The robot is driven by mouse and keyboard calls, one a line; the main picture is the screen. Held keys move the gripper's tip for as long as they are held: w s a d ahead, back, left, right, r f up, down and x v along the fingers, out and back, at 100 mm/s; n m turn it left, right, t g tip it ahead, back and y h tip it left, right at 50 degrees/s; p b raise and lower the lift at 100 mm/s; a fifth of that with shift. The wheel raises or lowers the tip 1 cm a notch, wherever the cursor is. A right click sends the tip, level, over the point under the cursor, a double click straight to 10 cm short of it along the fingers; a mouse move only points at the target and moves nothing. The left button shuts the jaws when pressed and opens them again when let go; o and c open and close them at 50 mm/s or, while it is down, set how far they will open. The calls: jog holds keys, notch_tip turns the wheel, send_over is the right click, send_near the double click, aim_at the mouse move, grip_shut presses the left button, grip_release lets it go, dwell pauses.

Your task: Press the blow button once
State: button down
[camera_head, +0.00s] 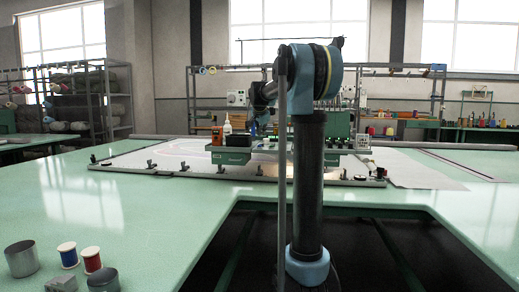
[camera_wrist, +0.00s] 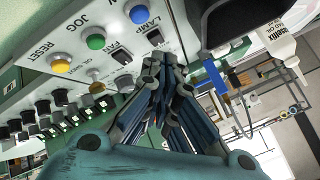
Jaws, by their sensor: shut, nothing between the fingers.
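In the wrist view, a light control panel (camera_wrist: 30,25) fills the upper left. My gripper (camera_wrist: 159,62) is shut and empty. In the head view, my arm largely hides the gripper.
A white bottle (camera_wrist: 285,55) is at the right. In the head view, cups and thread spools (camera_head: 68,254) stand on the green table (camera_head: 160,240) at front left.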

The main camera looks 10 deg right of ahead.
jog(key=shift+r, duration=1)
